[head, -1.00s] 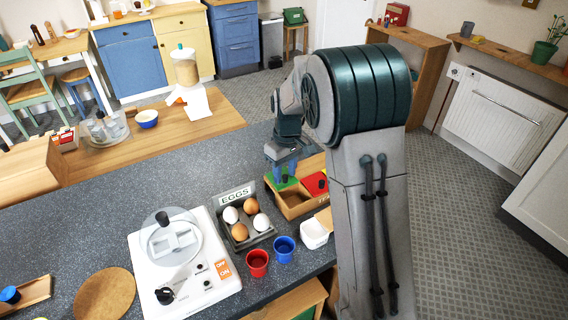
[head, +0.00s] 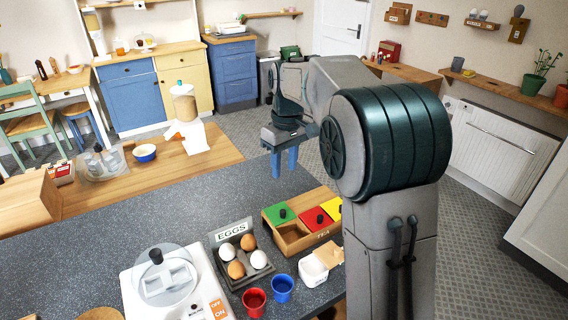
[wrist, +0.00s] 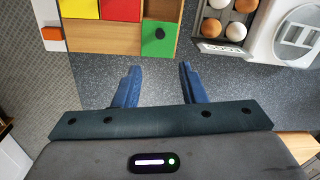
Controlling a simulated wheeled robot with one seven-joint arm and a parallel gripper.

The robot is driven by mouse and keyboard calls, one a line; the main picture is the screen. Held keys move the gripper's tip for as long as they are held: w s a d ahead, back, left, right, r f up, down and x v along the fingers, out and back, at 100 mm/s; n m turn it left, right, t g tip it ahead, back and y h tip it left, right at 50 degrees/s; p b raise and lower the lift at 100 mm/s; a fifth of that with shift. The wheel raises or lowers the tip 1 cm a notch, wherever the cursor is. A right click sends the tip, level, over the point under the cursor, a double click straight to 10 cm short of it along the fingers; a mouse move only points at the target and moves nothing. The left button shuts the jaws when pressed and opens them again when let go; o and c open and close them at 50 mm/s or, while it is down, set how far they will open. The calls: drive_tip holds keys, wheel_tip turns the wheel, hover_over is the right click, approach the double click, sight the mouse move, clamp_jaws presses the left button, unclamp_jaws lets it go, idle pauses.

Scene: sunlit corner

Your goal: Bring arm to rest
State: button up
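My gripper (head: 284,160) hangs above the far part of the dark speckled counter (head: 150,225), raised clear of it, with its blue fingers pointing down. In the wrist view my gripper (wrist: 156,86) shows its two fingers spread apart, with only counter surface between them. It holds nothing. The tea box (head: 322,241) stands on the counter just nearer than the gripper. Its green, red and yellow lids with dark knobs are visible, and one front section is open.
An egg tray (head: 225,262) with several brown and white eggs, a red cup (head: 254,301), a blue cup (head: 282,289) and a white egg cooker (head: 170,285) stand on the counter. A wooden table (head: 190,160) with a glass bowl lies beyond. Patterned floor is free at right.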

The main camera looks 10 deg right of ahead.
drive_tip(key=s+d+f+m+t, duration=0.1)
drive_tip(key=s+d+f+m, duration=0.1)
drive_tip(key=s, duration=1.1)
drive_tip(key=s+d+f+m+t, duration=0.2)
drive_tip(key=s+d+m, duration=0.2)
drive_tip(key=s, duration=0.9)
drive_tip(key=shift+s+m+h, duration=0.3)
drive_tip(key=shift+m, duration=0.1)
